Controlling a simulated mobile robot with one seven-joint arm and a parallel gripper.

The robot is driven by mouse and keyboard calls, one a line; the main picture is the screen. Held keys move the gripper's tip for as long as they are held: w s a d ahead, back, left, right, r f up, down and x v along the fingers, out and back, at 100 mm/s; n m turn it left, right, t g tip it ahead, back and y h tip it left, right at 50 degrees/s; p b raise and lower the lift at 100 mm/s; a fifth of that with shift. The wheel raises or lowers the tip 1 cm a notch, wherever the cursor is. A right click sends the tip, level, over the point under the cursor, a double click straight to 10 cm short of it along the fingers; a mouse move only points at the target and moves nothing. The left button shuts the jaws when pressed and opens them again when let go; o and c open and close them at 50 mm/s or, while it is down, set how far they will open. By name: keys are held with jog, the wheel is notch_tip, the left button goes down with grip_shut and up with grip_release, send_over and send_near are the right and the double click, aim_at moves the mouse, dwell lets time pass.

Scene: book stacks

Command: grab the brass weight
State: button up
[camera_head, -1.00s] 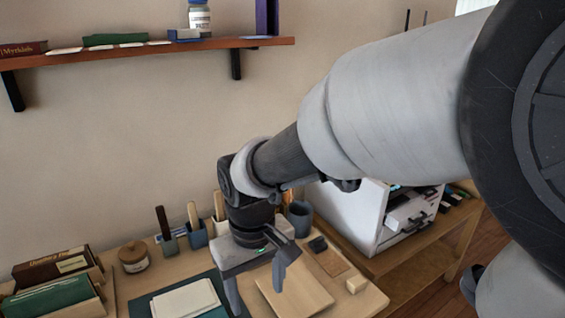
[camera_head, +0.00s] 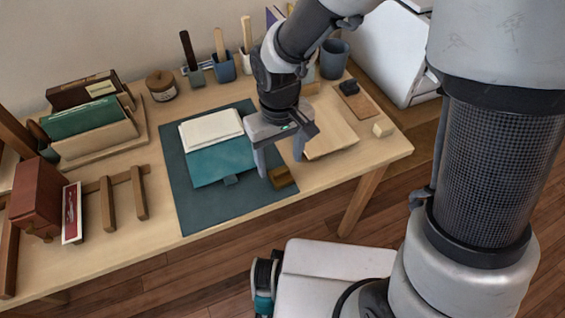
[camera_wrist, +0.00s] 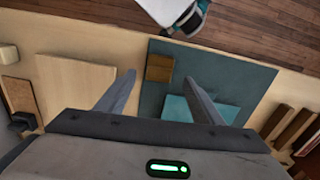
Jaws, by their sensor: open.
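The brass weight (camera_head: 281,177) is a small golden-brown block near the front right edge of a dark teal mat (camera_head: 205,212). My gripper (camera_head: 280,162) is open and empty, pointing down above the mat, with the block just in front of or below its fingertips in the head view. In the wrist view, the block (camera_wrist: 159,68) shows between and just beyond the two fingertips (camera_wrist: 160,80). The exact height gap is hard to tell.
A teal folder (camera_head: 217,165) with white paper (camera_head: 211,130) lies on the mat, left of the gripper. A wooden board (camera_head: 332,128) and a small pale block (camera_head: 383,129) lie to the right. Brushes in pots stand behind. Books and wooden racks fill the table's left.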

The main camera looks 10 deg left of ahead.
aim_at(281, 170)
notch_tip(281, 170, down, 5)
jog(key=shift+s+d+r+b, duration=0.1)
jog(key=shift+d+b, duration=0.05)
jog(key=shift+b, duration=0.6)
jog(key=c, duration=1.5)
